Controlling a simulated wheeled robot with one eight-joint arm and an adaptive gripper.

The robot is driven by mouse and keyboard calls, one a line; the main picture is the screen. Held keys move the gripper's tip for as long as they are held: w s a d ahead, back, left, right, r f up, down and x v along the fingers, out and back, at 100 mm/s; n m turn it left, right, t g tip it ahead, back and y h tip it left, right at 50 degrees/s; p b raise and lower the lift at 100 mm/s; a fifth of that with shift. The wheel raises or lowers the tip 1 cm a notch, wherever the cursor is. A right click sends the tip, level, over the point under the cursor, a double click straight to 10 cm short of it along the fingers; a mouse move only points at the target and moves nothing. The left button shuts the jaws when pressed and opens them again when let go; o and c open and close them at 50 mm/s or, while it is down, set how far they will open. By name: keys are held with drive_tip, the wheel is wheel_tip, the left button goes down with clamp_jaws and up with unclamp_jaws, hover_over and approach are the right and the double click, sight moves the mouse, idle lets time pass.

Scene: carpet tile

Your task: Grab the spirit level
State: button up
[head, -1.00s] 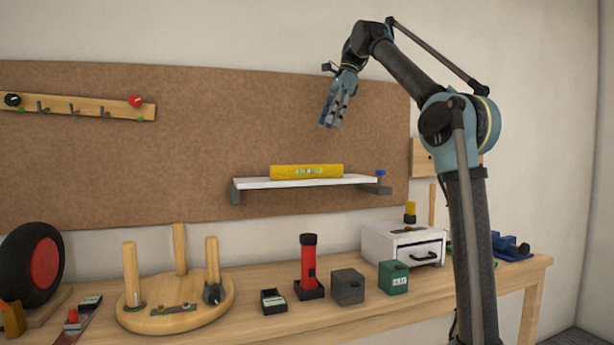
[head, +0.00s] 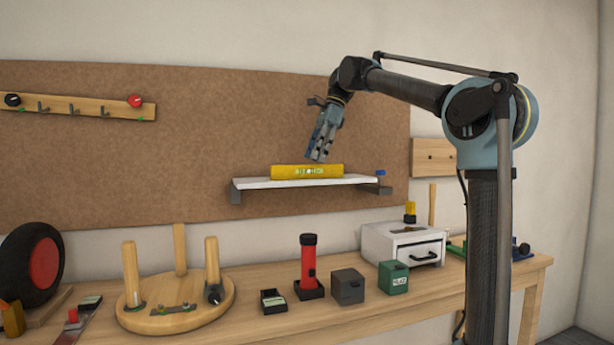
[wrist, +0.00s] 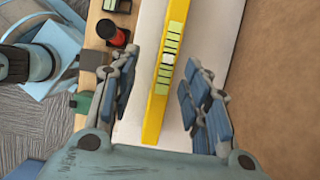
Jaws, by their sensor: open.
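The spirit level (head: 307,172) is a yellow bar lying lengthwise on the white wall shelf (head: 262,184). My gripper (head: 318,158) is above the level, its fingers pointing down and slightly left, close over its right half. In the wrist view the level (wrist: 158,103) runs between the two finger sets of my gripper (wrist: 163,95), which are spread apart on either side of it. The gripper is open and holds nothing.
The pegboard (head: 190,120) is right behind the shelf. A blue item (head: 380,173) sits at the shelf's right end. On the workbench (head: 270,328) below stand a red flashlight (head: 308,265), a grey box (head: 348,287), a green box (head: 393,277) and a white drawer unit (head: 400,243).

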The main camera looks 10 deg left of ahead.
sight(308, 167)
drive_tip(key=shift+a+x, duration=0.2)
drive_tip(key=shift+x, duration=1.2)
drive_tip(key=shift+a+x, duration=0.2)
drive_tip(key=shift+x, duration=1.2)
drive_tip(key=shift+w+r, duration=0.1)
drive_tip(key=shift+w, duration=0.05)
clamp_jaws()
